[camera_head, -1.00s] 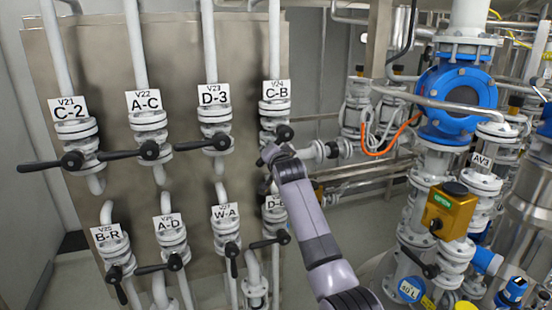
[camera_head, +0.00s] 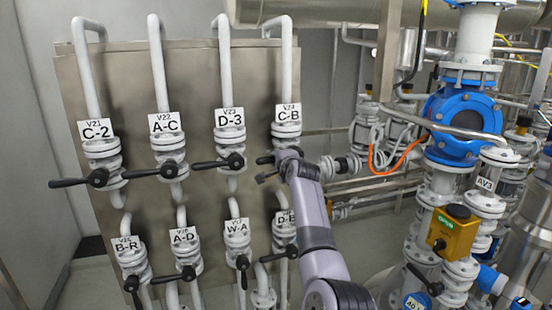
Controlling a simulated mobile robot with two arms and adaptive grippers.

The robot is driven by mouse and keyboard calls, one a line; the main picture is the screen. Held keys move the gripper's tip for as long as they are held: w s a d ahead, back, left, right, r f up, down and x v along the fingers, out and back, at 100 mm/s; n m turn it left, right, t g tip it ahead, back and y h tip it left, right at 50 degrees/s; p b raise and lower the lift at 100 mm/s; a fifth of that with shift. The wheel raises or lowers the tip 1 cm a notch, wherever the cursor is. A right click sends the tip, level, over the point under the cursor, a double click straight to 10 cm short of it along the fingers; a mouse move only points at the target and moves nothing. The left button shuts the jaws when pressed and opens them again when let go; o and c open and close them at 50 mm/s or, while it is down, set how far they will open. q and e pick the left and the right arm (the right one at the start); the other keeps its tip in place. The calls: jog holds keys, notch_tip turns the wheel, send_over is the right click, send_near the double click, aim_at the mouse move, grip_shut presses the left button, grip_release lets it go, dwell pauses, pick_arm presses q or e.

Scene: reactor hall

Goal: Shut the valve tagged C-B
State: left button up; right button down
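The valve tagged C-B (camera_head: 287,130) is at the right end of the upper row on the steel panel. Its white tag hangs above its pale flanges. A short dark piece, likely part of its handle (camera_head: 265,160), shows left of the valve body. My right arm rises from the bottom and its wrist covers the rest of the handle. My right gripper (camera_head: 266,177) is at the handle, just below that dark piece. Its fingers are small and partly hidden, so I cannot tell whether they grip or touch the handle. My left gripper is out of view.
Valve D-3 (camera_head: 231,140) is close on the left, with its black lever (camera_head: 210,164) pointing left. Valve D-B (camera_head: 286,235) is just below, partly behind my arm. Pipework with a blue valve (camera_head: 462,110) and a yellow OPEN box (camera_head: 454,232) stands at the right.

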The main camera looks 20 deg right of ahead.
jog(key=shift+d+r, duration=0.1)
jog(key=shift+r, duration=0.55)
jog(key=c, duration=1.8)
grip_release()
jog(key=shift+c, duration=0.2)
jog(key=o, duration=0.4)
jog(key=shift+f, duration=0.35)
jog(key=s, duration=0.4)
jog(key=s+r, duration=0.1)
jog(key=s, duration=0.3)
jog(key=s+r, duration=0.1)
jog(key=s, duration=0.2)
jog(key=shift+s+d+r, duration=0.2)
jog(key=shift+s, duration=0.2)
